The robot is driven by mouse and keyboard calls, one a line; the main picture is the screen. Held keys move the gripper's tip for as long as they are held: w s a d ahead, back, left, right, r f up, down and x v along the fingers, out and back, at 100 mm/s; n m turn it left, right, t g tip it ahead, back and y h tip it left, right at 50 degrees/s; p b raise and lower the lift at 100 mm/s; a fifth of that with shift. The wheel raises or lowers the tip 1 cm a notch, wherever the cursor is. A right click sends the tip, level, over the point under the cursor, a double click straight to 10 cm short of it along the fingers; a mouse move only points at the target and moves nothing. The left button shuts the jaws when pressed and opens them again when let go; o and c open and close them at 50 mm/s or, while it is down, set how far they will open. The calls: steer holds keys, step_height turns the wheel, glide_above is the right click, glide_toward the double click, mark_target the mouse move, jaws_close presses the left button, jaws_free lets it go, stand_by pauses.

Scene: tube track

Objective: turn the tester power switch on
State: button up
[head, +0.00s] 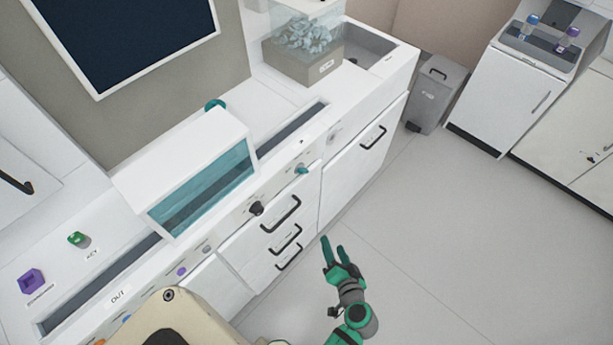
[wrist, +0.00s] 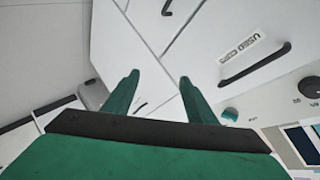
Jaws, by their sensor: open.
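The tester's slanted front panel (head: 230,229) runs along the counter's front edge. It carries a black knob (head: 256,208), a teal knob (head: 301,169) and purple and grey buttons (head: 182,271). I cannot tell which of these is the power switch; the labels are too small to read. The teal knob also shows at the right in the wrist view (wrist: 230,115). My gripper (head: 334,246) is open and empty, over the floor in front of the drawers, apart from the panel. Its two teal fingers show in the wrist view (wrist: 158,78).
Black handles (head: 281,215) jut from the cabinet front. A teal-windowed box (head: 200,190) stands on the counter behind the panel. A green item (head: 78,239) and a purple block (head: 32,281) sit at left. A grey bin (head: 438,95) stands beyond. The floor at right is clear.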

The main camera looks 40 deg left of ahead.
steer(key=w+a+r+n+g+y, duration=0.3)
steer(key=w+a+r+y, duration=0.25)
steer(key=r, duration=0.25)
steer(key=n+g+y, duration=0.3)
steer(key=n, duration=0.2)
glide_toward(302, 170)
steer(key=a, duration=0.2)
steer(key=a+f, duration=0.1)
steer(key=a, duration=0.2)
steer(key=w+a, duration=0.1)
steer(key=a, duration=0.2)
steer(key=shift+w+f, duration=0.1)
steer(key=shift+f, duration=0.25)
steer(key=shift+w, duration=0.1)
steer(key=c, duration=1.1)
